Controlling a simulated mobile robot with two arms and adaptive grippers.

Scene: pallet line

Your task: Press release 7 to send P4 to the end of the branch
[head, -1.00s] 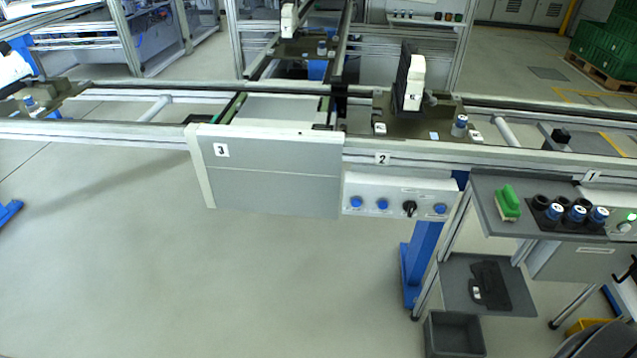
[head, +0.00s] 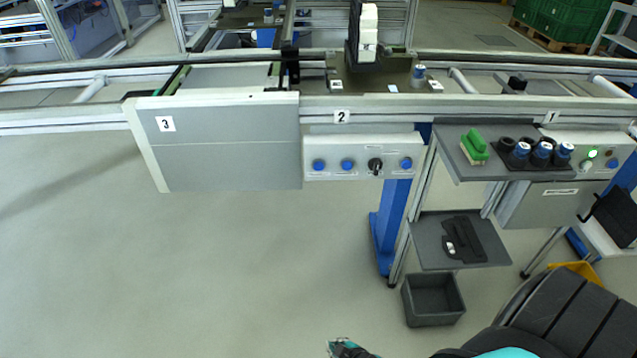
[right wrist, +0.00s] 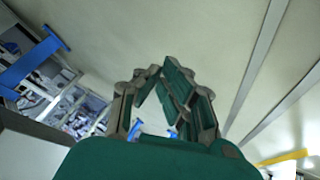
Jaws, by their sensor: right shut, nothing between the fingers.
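No label 7 and no readable P4 mark show in the head view. A dark pallet (head: 400,80) stands on the main line above label 2, carrying an upright black holder with white blocks (head: 368,35). Another dark pallet (head: 240,18) sits on the branch at the back. Under label 2 a white control box (head: 362,143) has several controls: blue buttons (head: 347,165) and a black knob (head: 375,165). My right gripper (head: 348,350) is at the bottom edge, far from these controls; its fingers meet, empty, in the right wrist view (right wrist: 163,72). My left gripper is out of view.
A grey panel (head: 225,160) labelled 3 hangs in front of the line. At right are a grey shelf (head: 460,172) with a green brush (head: 474,148) and blue-capped parts, and a box with a lit green lamp (head: 592,140). A grey bin (head: 432,302) stands below. The left floor is clear.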

